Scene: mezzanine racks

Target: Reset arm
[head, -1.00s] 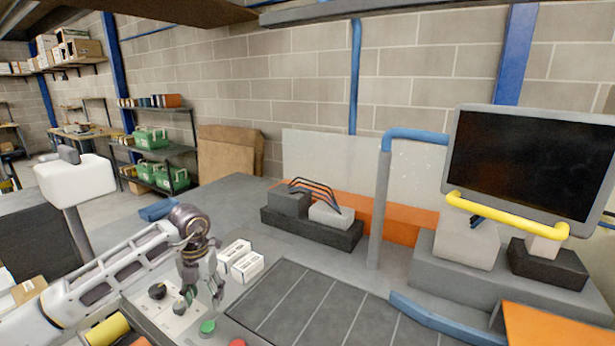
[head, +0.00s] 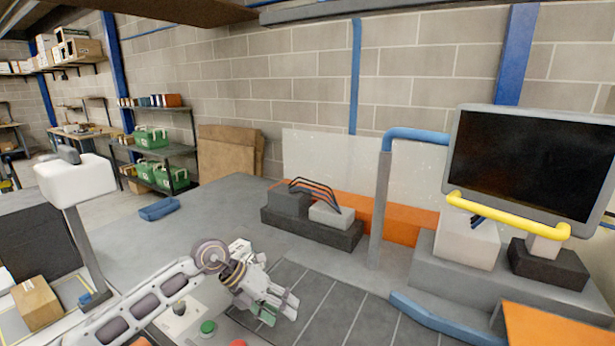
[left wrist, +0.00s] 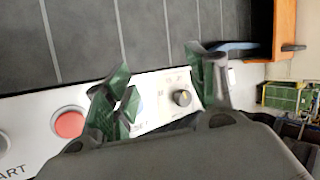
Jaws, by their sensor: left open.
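My left gripper (head: 282,308) is open and empty. In the head view it hangs over the near left edge of the dark ribbed mat (head: 330,295), beside the control panel (head: 182,322). In the left wrist view its two green-tipped fingers (left wrist: 160,95) stand apart with nothing between them. Beyond them the wrist view shows the panel's black knob (left wrist: 182,97) and red button (left wrist: 69,124). In the head view a green button (head: 208,327) and a partly cut-off red button (head: 238,343) show below my wrist. My right gripper is in neither current view.
A monitor (head: 530,165) with a yellow bar stands at the right. A grey-blue post (head: 381,200) rises behind the mat. Dark and grey blocks (head: 311,231) lie at the back. A blue tray (head: 159,209) lies at the left, with bare grey surface between.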

